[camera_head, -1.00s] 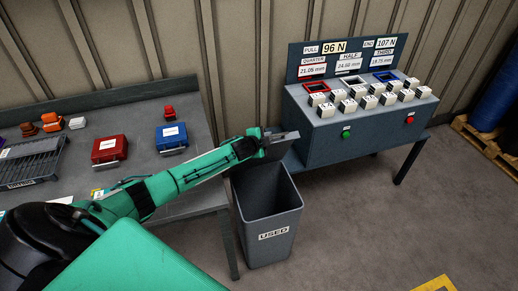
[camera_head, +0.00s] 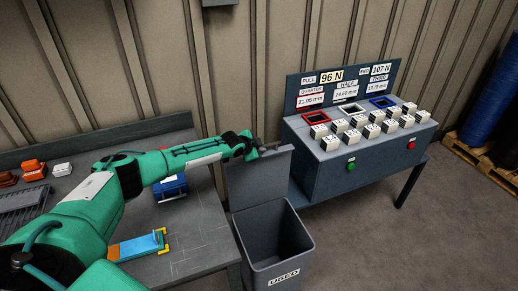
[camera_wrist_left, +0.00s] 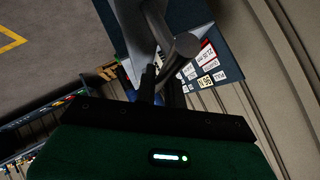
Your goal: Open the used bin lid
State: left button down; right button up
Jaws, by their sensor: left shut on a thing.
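The grey used bin (camera_head: 278,257) stands on the floor right of the table, with a white USED label on its front. Its mouth is open. Its grey lid (camera_head: 256,181) stands up at the back of the mouth. My left gripper (camera_head: 268,149) is at the top edge of the raised lid, shut on its handle. In the left wrist view a curved grey handle (camera_wrist_left: 183,45) shows at the dark fingers of my left gripper (camera_wrist_left: 161,84). The fingers partly hide the grip itself. My right gripper is not in view.
A press console (camera_head: 352,155) with several white blocks stands right of the bin. The table (camera_head: 190,232) on the left holds a blue box (camera_head: 171,188), partly behind my arm, and an orange-and-blue item (camera_head: 137,246). Floor is clear at front right.

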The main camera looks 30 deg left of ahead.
pick_arm(q)
jog(key=shift+a+f, duration=0.15)
jog(key=shift+a, duration=0.05)
dwell(0.3)
jog(key=c, duration=1.5)
grip_release()
jog(key=shift+b+v, duration=1.6)
jog(key=shift+v, duration=5.35)
